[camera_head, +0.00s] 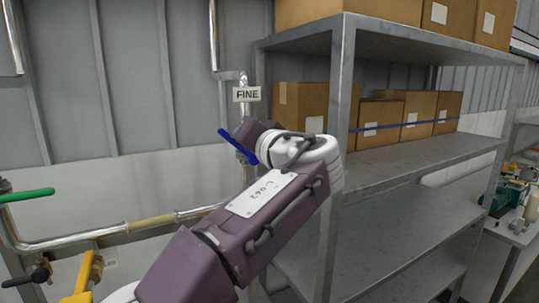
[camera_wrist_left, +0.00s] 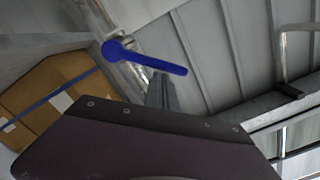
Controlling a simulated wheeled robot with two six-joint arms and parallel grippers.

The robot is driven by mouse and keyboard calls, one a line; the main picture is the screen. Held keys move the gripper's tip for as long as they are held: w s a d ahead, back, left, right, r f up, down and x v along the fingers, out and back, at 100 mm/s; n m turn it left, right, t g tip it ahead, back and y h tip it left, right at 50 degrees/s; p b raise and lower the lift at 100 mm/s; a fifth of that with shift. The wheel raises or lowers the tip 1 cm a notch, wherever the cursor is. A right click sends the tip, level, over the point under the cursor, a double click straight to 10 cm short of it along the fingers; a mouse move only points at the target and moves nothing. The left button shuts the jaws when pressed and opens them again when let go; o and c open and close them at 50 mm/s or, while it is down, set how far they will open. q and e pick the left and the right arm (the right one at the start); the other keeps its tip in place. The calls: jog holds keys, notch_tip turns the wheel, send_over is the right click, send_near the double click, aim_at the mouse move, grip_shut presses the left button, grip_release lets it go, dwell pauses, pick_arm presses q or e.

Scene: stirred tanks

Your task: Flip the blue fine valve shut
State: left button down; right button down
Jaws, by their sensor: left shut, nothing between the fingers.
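The blue lever (camera_head: 237,146) of the fine valve sits on a vertical pipe below the "FINE" sign (camera_head: 247,94). In the head view it slants from upper left to lower right, partly hidden by my left arm. In the left wrist view the blue lever (camera_wrist_left: 150,61) runs from its round hub at left to a free end at right, tilted slightly down. My left gripper's shut fingers (camera_wrist_left: 161,92) show just below the lever, with nothing held. I cannot tell whether they touch it. In the head view the fingertips are hidden behind the wrist. My right gripper is out of view.
A metal shelf rack (camera_head: 335,150) with cardboard boxes (camera_head: 300,107) stands close right of my left arm. A green lever (camera_head: 27,195) and a yellow handle (camera_head: 88,273) are on pipes at left. A corrugated wall is behind. A cluttered table (camera_head: 510,232) is at far right.

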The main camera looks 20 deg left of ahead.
pick_arm(q)
notch_tip(320, 180, down, 5)
jog(key=s+a+n+b, duration=0.2)
jog(key=n+b, duration=0.4)
jog(key=b, duration=0.4)
jog(key=shift+s+a+n, duration=0.25)
jog(key=shift+a+n, duration=0.05)
jog(key=shift+n, duration=0.1)
